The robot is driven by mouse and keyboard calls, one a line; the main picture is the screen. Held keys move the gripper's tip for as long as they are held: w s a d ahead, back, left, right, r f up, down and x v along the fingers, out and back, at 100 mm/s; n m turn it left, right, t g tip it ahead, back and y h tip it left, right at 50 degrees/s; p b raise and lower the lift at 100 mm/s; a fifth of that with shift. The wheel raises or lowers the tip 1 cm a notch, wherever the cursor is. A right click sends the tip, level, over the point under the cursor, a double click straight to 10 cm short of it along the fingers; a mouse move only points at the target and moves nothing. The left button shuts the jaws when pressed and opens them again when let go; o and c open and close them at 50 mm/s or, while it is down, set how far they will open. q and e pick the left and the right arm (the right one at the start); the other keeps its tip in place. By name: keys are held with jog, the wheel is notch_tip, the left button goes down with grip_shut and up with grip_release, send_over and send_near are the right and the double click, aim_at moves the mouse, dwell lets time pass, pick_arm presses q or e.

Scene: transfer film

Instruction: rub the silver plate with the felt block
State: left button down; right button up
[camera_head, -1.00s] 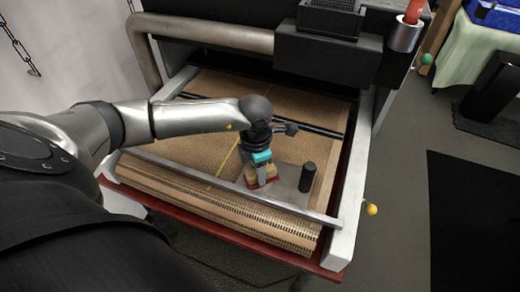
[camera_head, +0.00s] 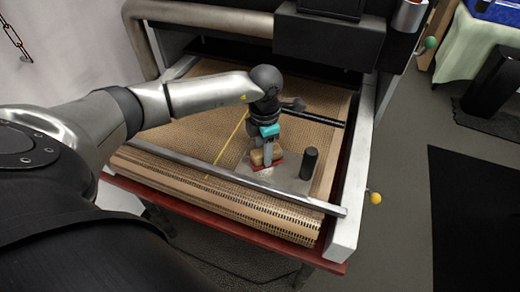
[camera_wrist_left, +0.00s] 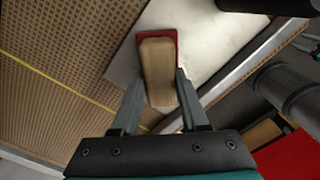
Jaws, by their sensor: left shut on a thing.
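The felt block (camera_head: 256,158) is a tan wooden block with a red felt face underneath. My left gripper (camera_head: 267,152) is shut on it, and the left wrist view shows the block (camera_wrist_left: 158,72) between the two fingers (camera_wrist_left: 159,88). The silver plate (camera_head: 288,182) lies flat on the perforated tan bed. The block is over the plate, red face down, and looks to be touching it; part of the plate is hidden behind the block and gripper. The bright plate (camera_wrist_left: 205,35) also shows in the left wrist view. My right gripper is not in view.
A black cylinder (camera_head: 308,164) stands upright at the plate's right. A metal rail (camera_head: 230,178) crosses in front and a black bar (camera_head: 325,119) behind. A pale side frame (camera_head: 355,190) bounds the bed at right. The bed left of the plate is clear.

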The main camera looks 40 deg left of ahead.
pick_arm(q)
jog(key=shift+w+a, duration=0.3)
jog(key=shift+w, duration=0.35)
jog(key=shift+w+a+b, duration=0.25)
jog(key=shift+w+b, duration=0.8)
jog(key=shift+b, duration=0.05)
jog(key=shift+w+a+r+b, duration=0.15)
jog(key=shift+w+b, duration=0.2)
jog(key=shift+w, duration=0.2)
jog(key=shift+s, duration=0.15)
